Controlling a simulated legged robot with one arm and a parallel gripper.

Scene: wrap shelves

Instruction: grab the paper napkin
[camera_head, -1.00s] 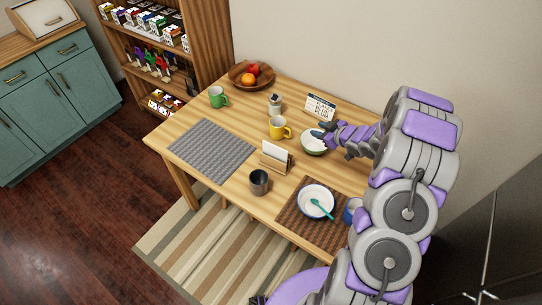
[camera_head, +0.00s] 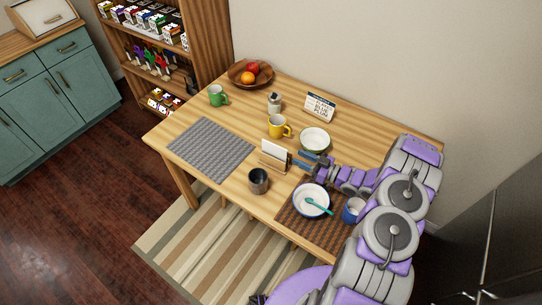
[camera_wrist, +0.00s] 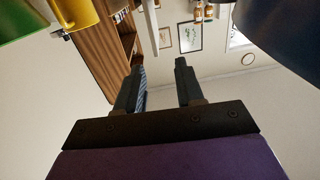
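The white paper napkin (camera_head: 274,151) stands upright in a wooden holder (camera_head: 272,166) near the middle of the table. My gripper (camera_head: 307,161) is just right of the holder, apart from the napkin, with its fingers pointing left towards it. In the wrist view, the two dark fingers of my gripper (camera_wrist: 159,66) are spread apart with nothing between them. A thin white upright shape (camera_wrist: 149,22), seemingly the napkin edge-on, shows beyond the fingertips.
A green-rimmed bowl (camera_head: 314,138) and yellow mug (camera_head: 277,127) stand behind. A dark cup (camera_head: 258,182) is in front of the holder. A white bowl (camera_head: 311,199) with a teal spoon and a blue mug (camera_head: 353,210) are near my arm. A grey placemat (camera_head: 211,148) lies empty at left.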

